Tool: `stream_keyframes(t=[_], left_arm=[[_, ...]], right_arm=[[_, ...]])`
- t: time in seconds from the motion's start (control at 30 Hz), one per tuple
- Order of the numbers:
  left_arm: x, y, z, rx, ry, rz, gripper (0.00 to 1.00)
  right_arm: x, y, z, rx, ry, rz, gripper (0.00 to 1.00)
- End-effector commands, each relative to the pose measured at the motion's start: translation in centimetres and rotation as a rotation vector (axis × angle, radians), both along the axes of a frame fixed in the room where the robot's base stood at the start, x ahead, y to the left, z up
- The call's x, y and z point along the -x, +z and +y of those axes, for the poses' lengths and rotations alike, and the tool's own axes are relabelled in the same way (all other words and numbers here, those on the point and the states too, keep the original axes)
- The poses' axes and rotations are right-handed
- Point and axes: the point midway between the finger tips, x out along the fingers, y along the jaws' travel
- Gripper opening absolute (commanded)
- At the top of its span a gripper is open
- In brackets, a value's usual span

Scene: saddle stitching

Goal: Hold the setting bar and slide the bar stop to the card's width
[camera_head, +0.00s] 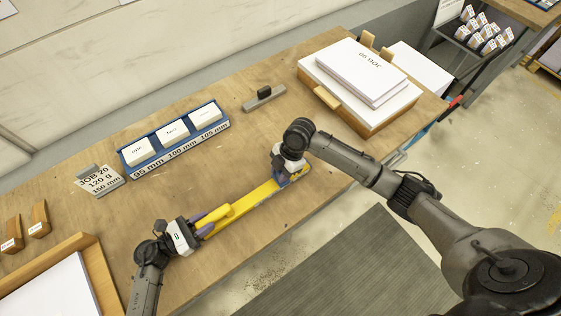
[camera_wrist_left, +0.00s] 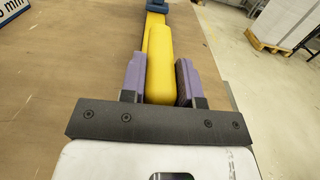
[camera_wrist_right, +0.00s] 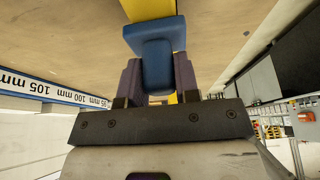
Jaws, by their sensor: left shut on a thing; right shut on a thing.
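The yellow setting bar (camera_head: 252,200) lies on the wooden table, running from lower left to upper right in the head view. My left gripper (camera_head: 207,224) is shut on the bar's rounded yellow grip (camera_wrist_left: 158,60), with a purple finger on each side. The blue bar stop (camera_wrist_right: 152,50) sits across the bar towards its right end. My right gripper (camera_head: 283,173) is shut on the stop, which shows between its fingers in the right wrist view. The job card (camera_head: 98,180) stands at the left and reads JOB 20, 120 g, 150 mm.
A blue rack (camera_head: 178,151) marked 95, 100 and 105 mm holds white card stacks behind the bar. A grey block with a black knob (camera_head: 264,97) and a paper stack (camera_head: 362,72) stand further back. A wooden tray (camera_head: 92,252) is at lower left.

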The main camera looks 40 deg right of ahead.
Motion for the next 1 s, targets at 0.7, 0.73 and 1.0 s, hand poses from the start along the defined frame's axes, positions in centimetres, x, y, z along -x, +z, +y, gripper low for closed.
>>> stream_keyframes(t=[0.7,0.73,1.0], left_arm=[[0.1,-0.1,-0.2,0.000,-0.002,0.000,0.00],[0.1,-0.1,-0.2,0.000,-0.002,0.000,0.00],[0.1,-0.1,-0.3,0.000,-0.003,0.000,0.00]], right_arm=[[0.2,0.0,9.0,-0.007,0.004,0.001,0.00],[0.2,0.0,9.1,-0.007,0.004,0.001,0.00],[0.2,0.0,9.1,-0.009,0.005,0.000,0.37]])
